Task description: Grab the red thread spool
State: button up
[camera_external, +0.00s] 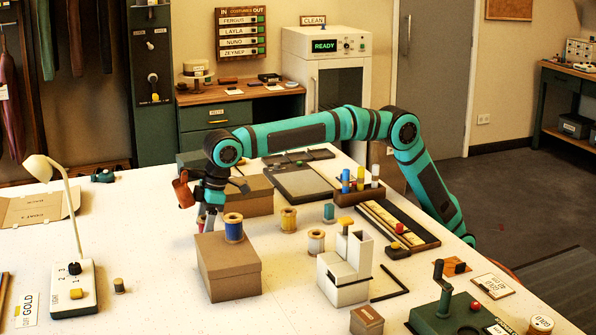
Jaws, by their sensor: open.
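I cannot make out a red thread spool for certain. My gripper (207,222) is open and points down at the left of a closed cardboard box (229,273). A spool with blue thread (234,231) stands upright on that box, just right of my gripper and apart from it as far as I can tell. A spool with yellowish thread (289,220), a pale spool (316,242) and a green spool (328,212) stand on the white table to the right. A reddish-brown object (183,190) shows just left of my wrist; I cannot tell what it is.
A second cardboard box (250,196) stands behind the gripper. A white block-like holder (345,272) and a wooden rack with coloured tubes (360,193) stand to the right. A desk lamp (62,200) rises at the left. The table between lamp and front box is mostly clear.

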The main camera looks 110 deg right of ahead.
jog(key=shift+w+f, duration=0.15)
jog(key=shift+f, duration=0.35)
jog(key=shift+c, duration=0.3)
jog(key=c, duration=1)
jog(key=shift+r, duration=0.1)
